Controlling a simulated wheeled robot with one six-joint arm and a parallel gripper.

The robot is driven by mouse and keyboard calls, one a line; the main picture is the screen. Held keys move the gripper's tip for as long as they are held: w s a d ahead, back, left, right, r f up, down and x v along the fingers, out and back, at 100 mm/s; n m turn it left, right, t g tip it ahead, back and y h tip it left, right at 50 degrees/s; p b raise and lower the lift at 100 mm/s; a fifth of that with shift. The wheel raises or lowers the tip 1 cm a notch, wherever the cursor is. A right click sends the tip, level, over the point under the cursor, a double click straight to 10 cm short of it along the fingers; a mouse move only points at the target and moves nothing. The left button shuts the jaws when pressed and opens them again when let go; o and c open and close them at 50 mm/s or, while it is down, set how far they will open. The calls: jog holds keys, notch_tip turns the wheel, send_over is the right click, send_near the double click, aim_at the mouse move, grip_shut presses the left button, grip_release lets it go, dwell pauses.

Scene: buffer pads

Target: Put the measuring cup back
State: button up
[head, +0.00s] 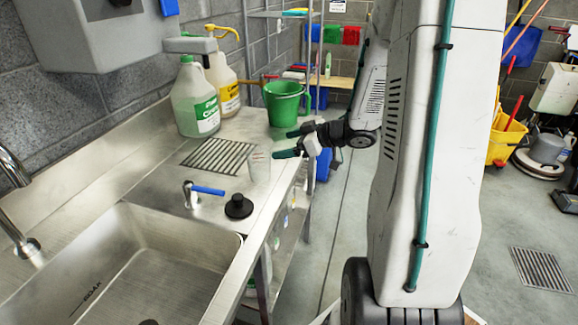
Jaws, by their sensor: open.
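The measuring cup (259,166) looks like a small clear cup standing on the steel counter near its right edge. It stands between the drain grate and the lower fingertip. My gripper (287,144) reaches in from the right over the counter edge, with its two teal fingers apart and nothing seen between them. The cup is just left of and below the fingertips in the picture. I cannot tell whether the lower finger touches it.
A green bucket (283,103) stands behind my gripper. Two jugs, one with a green label (196,105) and one yellow-topped (223,80), stand at the back. A drain grate (217,156), blue-handled valve (205,191), black stopper (239,206) and sink (130,265) lie left and in front.

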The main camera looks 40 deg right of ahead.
notch_tip(320, 180, up, 10)
jog(key=s+m+g+h, duration=0.15)
jog(key=m+h, duration=0.25)
jog(key=h, duration=0.6)
jog(key=s+a+m+g+y, duration=0.1)
jog(key=s+a+g, duration=0.3)
jog(key=s+a, duration=0.5)
jog(key=s+a+r+m+g+y, duration=0.1)
jog(key=s+a+g, duration=0.3)
jog(key=s+a, duration=0.6)
jog(key=s+y, duration=0.1)
jog(key=s, duration=0.5)
jog(key=shift+s+a+r+g+y, duration=0.15)
jog(key=shift+s+g+y, duration=0.15)
jog(key=shift+g+y, duration=0.1)
